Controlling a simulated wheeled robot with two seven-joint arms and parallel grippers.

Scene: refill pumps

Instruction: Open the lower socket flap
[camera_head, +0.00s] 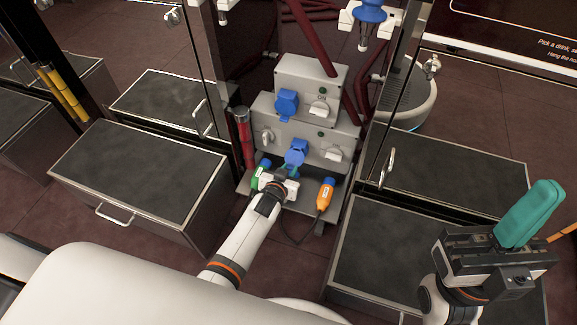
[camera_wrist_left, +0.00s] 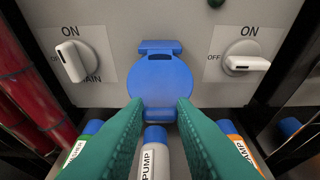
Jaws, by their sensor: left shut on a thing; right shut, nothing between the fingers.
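The lower socket flap (camera_head: 297,150) is blue, on the lower grey box. In the left wrist view the flap (camera_wrist_left: 160,84) is a round disc with its hinge at the top. My left gripper (camera_head: 291,168) is at the flap's lower part. Its two teal fingers (camera_wrist_left: 157,108) are shut on the flap, one on each side of its lower edge. How far the flap stands off its socket is hard to tell. My right gripper (camera_head: 532,213) is shut and empty, far right, away from the boxes.
An upper box carries another blue flap (camera_head: 287,104). White switches flank the lower flap, left (camera_wrist_left: 70,62) and right (camera_wrist_left: 246,64). Below stand a green plug (camera_head: 261,170), a white plug (camera_wrist_left: 155,155) marked PUMP and an orange plug (camera_head: 325,194). Red pipes (camera_head: 243,140) run at left.

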